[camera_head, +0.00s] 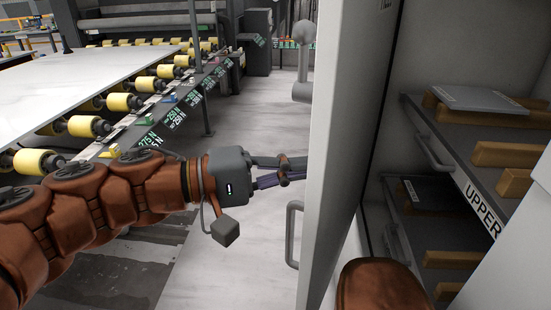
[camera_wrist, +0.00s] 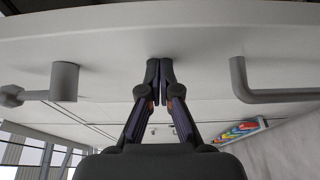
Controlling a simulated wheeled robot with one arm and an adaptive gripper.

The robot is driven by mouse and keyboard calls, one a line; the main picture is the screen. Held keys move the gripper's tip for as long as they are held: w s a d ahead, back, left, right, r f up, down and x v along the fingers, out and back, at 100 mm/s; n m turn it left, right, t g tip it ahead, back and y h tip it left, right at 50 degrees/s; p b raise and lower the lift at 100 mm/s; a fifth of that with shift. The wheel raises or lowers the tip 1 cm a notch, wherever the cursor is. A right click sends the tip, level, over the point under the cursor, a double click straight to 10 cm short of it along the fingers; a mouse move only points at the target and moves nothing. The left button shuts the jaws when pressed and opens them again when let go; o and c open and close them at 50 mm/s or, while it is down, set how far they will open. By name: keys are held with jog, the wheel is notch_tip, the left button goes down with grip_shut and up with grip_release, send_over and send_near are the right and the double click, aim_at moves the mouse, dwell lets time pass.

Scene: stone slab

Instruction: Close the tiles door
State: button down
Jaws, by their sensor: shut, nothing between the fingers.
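The tiles door (camera_head: 340,120) is a pale grey panel that stands open in the head view, seen nearly edge-on, with the cabinet interior to its right. A bar handle (camera_head: 291,235) is on its outer face, low down. My gripper (camera_head: 303,163) is shut and empty, with its fingertips at the outer face, above the handle. In the wrist view the fingertips (camera_wrist: 160,68) point at the door face (camera_wrist: 205,40), and the handle (camera_wrist: 272,92) is to their right. They look touching or very close; I cannot tell which.
The cabinet holds dark pull-out shelves (camera_head: 432,152) with wooden blocks and a grey tile (camera_head: 483,99); one front reads "UPPER". A grey knob-like fitting (camera_head: 302,90) stands out near the door, above my gripper. A roller conveyor (camera_head: 120,102) with a pale slab is at left. Floor lies between.

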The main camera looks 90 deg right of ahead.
jog(key=shift+s+a, duration=0.15)
jog(key=shift+s, duration=0.2)
dwell(0.3)
